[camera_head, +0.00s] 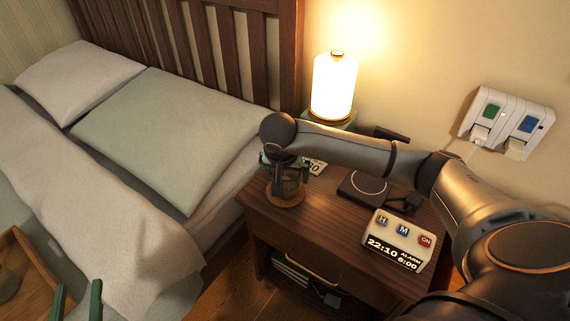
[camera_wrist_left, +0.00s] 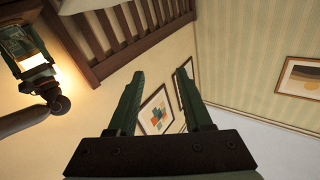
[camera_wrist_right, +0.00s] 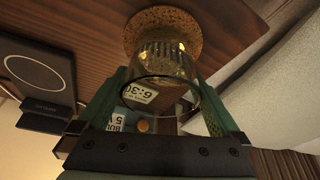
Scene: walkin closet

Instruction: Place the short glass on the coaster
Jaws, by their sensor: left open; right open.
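The short glass (camera_wrist_right: 168,72) is clear, with a ribbed base, and stands on the round cork coaster (camera_wrist_right: 163,17) in the right wrist view. In the head view the glass (camera_head: 291,184) is partly hidden by my right gripper (camera_head: 287,180), and the coaster (camera_head: 284,200) lies on the nightstand's left front part. My right gripper is open, with its green fingers (camera_wrist_right: 162,85) on either side of the glass; I cannot tell whether they touch it. My left gripper (camera_head: 76,292) is open and empty at the lower left, also in the left wrist view (camera_wrist_left: 160,82).
The wooden nightstand (camera_head: 335,229) also holds a lit lamp (camera_head: 334,88), a dark charging pad (camera_head: 364,187), an alarm clock (camera_head: 397,241) and a small number card (camera_head: 315,167). The bed (camera_head: 165,135) stands left. A wooden tray (camera_head: 28,262) shows at lower left.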

